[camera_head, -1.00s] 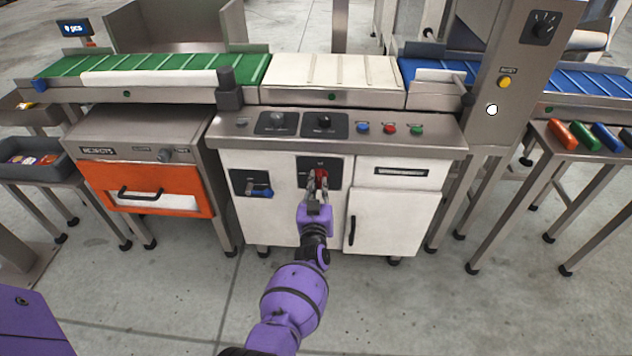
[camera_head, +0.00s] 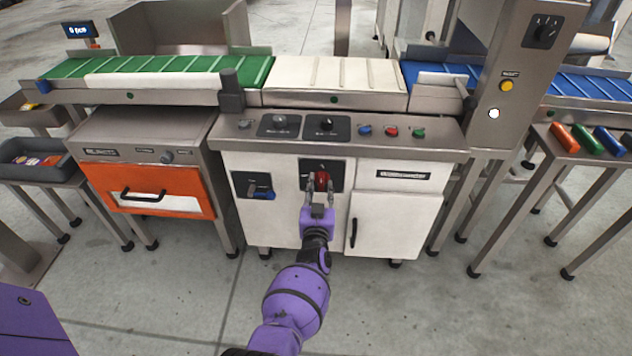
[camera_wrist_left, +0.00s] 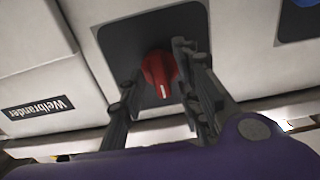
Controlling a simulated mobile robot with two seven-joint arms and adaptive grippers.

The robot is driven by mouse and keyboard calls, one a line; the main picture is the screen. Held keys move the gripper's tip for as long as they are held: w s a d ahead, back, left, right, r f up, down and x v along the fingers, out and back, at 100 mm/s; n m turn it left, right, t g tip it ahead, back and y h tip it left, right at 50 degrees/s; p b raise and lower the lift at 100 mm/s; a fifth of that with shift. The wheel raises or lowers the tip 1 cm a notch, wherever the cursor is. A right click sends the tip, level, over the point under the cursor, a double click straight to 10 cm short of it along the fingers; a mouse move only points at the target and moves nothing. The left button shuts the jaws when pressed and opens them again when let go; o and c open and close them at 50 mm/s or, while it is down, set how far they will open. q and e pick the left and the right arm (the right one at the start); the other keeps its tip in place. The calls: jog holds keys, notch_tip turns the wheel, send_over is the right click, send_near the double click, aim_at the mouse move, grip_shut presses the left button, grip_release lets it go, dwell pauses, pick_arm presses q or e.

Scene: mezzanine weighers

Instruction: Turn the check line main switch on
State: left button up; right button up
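The red rotary switch (camera_head: 321,180) sits on a black plate (camera_head: 334,169) on the front of the white control cabinet. In the left wrist view, the red knob (camera_wrist_left: 159,70) shows a white line pointing to the bottom of that picture. My left gripper (camera_head: 319,191) is in front of the switch, its fingers open. The wrist view shows a finger on each side of the knob, with a gap visible at the left; contact at the right is unclear. The switch's labels are too small to read. My right gripper is not in view.
A blue-handled switch (camera_head: 262,193) is on the cabinet, left of the red one. Above are two dials and blue, red and green buttons (camera_head: 391,132). An orange drawer (camera_head: 160,190) stands left; a cabinet door (camera_head: 395,222) is right. The floor in front is clear.

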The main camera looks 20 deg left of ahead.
pick_arm(q)
jog(key=shift+r, duration=0.1)
jog(key=shift+s+d, duration=0.2)
jog(key=shift+s, duration=0.25)
jog(key=v, duration=1.1)
